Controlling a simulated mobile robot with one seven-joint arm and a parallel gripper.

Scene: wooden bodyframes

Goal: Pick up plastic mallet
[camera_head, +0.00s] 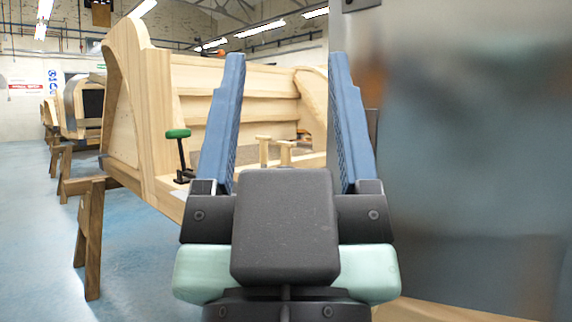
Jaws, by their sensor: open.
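My gripper (287,60) is in the middle of the head view, with its two blue fingers wide apart and pointing away from me. Nothing is between its pads. A small upright item with a green head and a thin black stem (178,134) stands on the wooden bodyframe (155,110), left of the left finger and apart from it. It may be the plastic mallet, but I cannot tell for sure. Its dark foot is close to the left finger's base in the picture. Two pale wooden peg-like pieces (285,154) show between the fingers, farther back.
A large grey, blurred surface (460,150) fills the right side, close to my gripper. A wooden trestle leg (90,235) supports the bodyframe at the left. More bodyframes stand behind on the left. The blue floor (35,240) at the left is clear.

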